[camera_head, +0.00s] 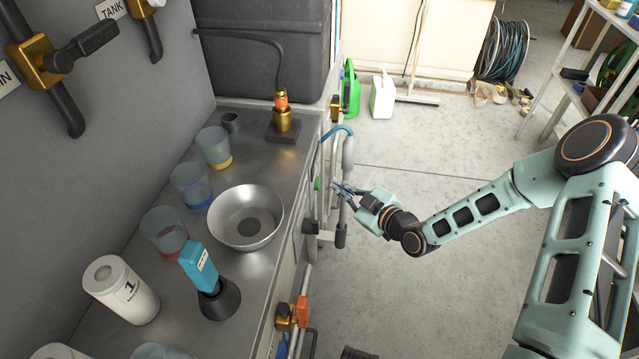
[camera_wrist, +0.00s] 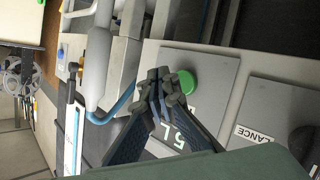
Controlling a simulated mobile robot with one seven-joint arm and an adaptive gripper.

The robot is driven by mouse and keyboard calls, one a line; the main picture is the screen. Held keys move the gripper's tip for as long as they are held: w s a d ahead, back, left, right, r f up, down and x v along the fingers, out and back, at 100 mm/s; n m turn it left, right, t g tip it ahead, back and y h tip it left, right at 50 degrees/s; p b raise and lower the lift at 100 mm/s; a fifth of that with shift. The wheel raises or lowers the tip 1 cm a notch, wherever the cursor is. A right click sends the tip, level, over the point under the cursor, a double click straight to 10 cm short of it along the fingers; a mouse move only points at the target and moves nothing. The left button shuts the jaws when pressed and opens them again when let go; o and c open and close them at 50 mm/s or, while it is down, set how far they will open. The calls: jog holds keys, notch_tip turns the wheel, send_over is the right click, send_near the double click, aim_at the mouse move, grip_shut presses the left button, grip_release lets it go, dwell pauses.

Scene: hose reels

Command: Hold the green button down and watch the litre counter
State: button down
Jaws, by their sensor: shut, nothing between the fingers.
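The green button (camera_head: 317,184) is on the front side of the steel bench. In the wrist view it is a round green cap (camera_wrist: 189,80) on a grey plate (camera_wrist: 212,68). My gripper (camera_head: 337,187) is shut and empty in front of the bench side, just right of the button. In the wrist view the fingertips (camera_wrist: 160,84) are together at the button's left edge and overlap it slightly. A small gap seems to show in the head view, but contact is not clear. White "5 L" lettering shows partly behind the fingers. I cannot make out a litre counter.
A grey nozzle (camera_head: 348,155) with a blue hose hangs beside my gripper. A plate labelled "...LANCE" (camera_wrist: 275,115) with a dark knob adjoins the button's plate. Cups and a steel bowl (camera_head: 246,217) stand on the bench. The floor right of the bench is mostly clear.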

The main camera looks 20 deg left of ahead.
aim_at(319, 184)
jog(key=shift+s+a, duration=0.2)
jog(key=shift+a, duration=0.55)
dwell(0.9)
jog(key=shift+s+a+b, duration=0.1)
jog(key=shift+a+b, duration=0.3)
jog(key=shift+s+a, duration=0.2)
jog(key=shift+a, duration=0.45)
dwell(5.3)
